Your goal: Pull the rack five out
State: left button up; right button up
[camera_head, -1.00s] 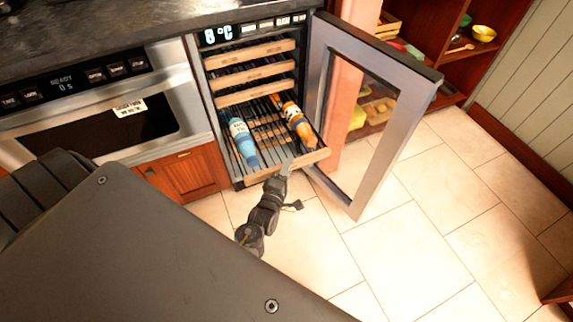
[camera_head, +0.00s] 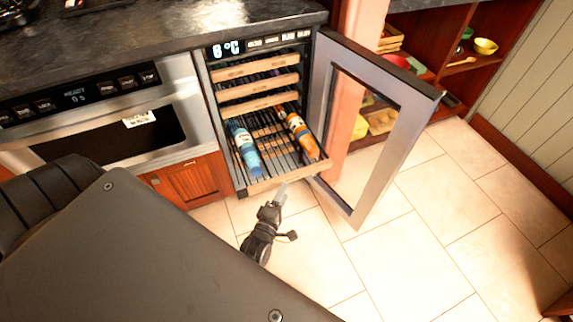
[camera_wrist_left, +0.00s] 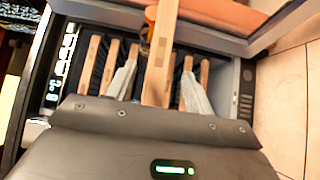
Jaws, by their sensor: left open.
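A low wooden-fronted wire rack (camera_head: 262,186) is slid out of the open cooler cabinet, below several racks that are in. A blue bottle (camera_head: 245,150) and an orange bottle (camera_head: 301,135) lie on it. My left gripper (camera_head: 281,190) is just in front of and below the rack's front edge, seemingly apart from it. In the left wrist view its open fingers (camera_wrist_left: 158,88) stand on either side of a wooden rack front (camera_wrist_left: 160,55); no contact is clear there. My right gripper is not in view.
The glass cooler door (camera_head: 385,130) stands open on the right. A steel oven (camera_head: 120,120) is at the left under the dark counter (camera_head: 150,40). Shelves with bowls (camera_head: 486,46) are beyond the door. Tiled floor (camera_head: 450,200) in front is free.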

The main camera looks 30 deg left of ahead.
pick_arm(q)
jog(key=shift+s+d, duration=0.1)
jog(key=shift+s, duration=0.35)
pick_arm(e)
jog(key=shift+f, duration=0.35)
